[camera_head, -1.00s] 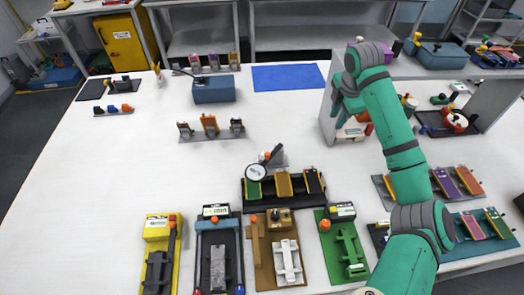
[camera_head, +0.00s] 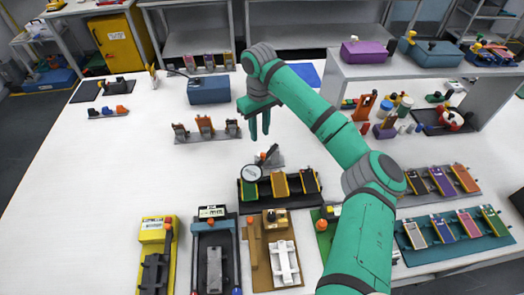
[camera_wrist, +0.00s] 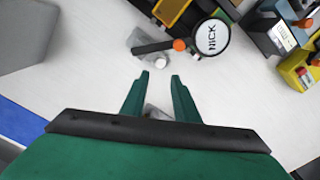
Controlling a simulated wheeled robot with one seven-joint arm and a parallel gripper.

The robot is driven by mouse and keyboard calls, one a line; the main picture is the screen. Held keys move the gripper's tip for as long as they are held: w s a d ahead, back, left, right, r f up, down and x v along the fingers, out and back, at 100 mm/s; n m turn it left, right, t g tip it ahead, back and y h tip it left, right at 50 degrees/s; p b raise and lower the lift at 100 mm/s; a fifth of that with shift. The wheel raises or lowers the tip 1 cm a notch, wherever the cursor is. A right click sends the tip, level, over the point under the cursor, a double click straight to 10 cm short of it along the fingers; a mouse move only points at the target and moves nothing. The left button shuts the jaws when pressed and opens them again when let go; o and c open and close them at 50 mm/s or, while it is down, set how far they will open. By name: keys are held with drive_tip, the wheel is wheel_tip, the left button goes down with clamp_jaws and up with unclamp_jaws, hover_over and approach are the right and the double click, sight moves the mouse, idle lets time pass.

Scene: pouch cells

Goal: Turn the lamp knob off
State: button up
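The lamp has a round, black-rimmed head (camera_head: 251,173) at the end of a black arm with an orange joint, on a small grey base (camera_head: 275,160) on the white table. In the wrist view its head (camera_wrist: 212,37) bears the letters NICK. A small pale knob (camera_wrist: 160,62) sits by the grey base, just ahead of my fingertips. My gripper (camera_head: 259,132) is open, pointing down on the far side of the lamp; in the wrist view its green fingers (camera_wrist: 158,80) are apart, with no contact with the knob seen. A pale grey shape between the finger roots is unclear.
A black tray (camera_head: 283,201) with coloured cells stands close in front of the lamp. Several grey-and-orange holders (camera_head: 205,126) stand behind left, and a blue box (camera_head: 208,89) stands farther back. A shelf with a purple box (camera_head: 364,51) is at right.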

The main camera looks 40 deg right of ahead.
wheel_tip(320, 180, down, 11)
drive_tip(key=shift+a+r, duration=0.1)
drive_tip(key=shift+r, duration=0.05)
idle(0.4)
clamp_jaws()
